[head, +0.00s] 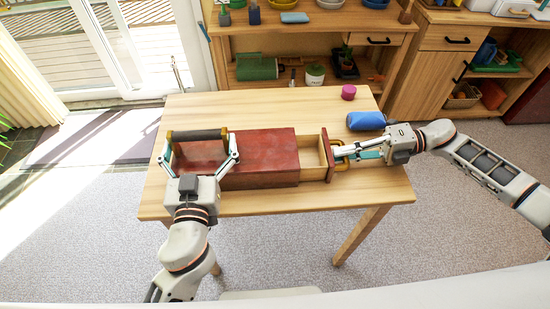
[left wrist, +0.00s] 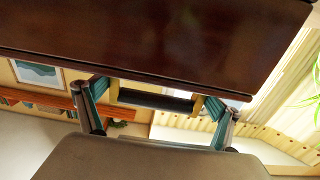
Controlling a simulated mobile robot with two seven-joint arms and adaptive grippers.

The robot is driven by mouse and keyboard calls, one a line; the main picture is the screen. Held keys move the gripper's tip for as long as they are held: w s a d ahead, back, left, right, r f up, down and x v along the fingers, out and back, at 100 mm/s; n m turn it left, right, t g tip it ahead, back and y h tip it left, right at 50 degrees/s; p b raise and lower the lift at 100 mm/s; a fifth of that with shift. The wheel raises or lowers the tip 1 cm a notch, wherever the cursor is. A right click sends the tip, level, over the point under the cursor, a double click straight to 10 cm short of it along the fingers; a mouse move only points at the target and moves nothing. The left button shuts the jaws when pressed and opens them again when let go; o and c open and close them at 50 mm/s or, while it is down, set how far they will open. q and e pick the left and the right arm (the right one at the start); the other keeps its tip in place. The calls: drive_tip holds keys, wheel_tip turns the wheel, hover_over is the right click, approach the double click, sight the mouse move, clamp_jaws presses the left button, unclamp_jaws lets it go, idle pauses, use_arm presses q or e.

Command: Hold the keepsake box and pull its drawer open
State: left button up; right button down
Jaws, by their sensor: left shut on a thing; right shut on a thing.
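The dark red keepsake box (head: 265,150) lies on the wooden table, its body filling the top of the left wrist view (left wrist: 150,40). Its drawer (head: 313,152) stands partly out on the right side, showing a pale, empty-looking inside. My left gripper (head: 199,142) is at the box's left part, its fingers spread around the ends of a dark bar (head: 197,135) with yellow ends. The bar also shows in the left wrist view (left wrist: 155,101); how it joins the box is hidden.
A blue rounded object (head: 367,121) lies on the table just behind my right gripper. Shelves (head: 300,42) stand behind the table.

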use_arm(q)
drive_tip(key=shift+a+r, duration=0.1)
use_arm(e)
drive_tip(key=shift+d+f, duration=0.1)
drive_tip(key=shift+d, duration=2.75)
drive_tip(key=c, duration=2)
unclamp_jaws()
drive_tip(key=shift+d+r, duration=0.25)
drive_tip(key=shift+d, duration=0.85)
drive_tip(key=shift+d+r, duration=0.3)
drive_tip(key=shift+d, duration=0.85)
drive_tip(key=shift+d+r, duration=0.25)
drive_tip(key=shift+d, duration=0.85)
use_arm(q)
drive_tip(key=o, duration=0.7)
drive_tip(key=shift+o, duration=0.2)
drive_tip(key=shift+s, duration=0.1)
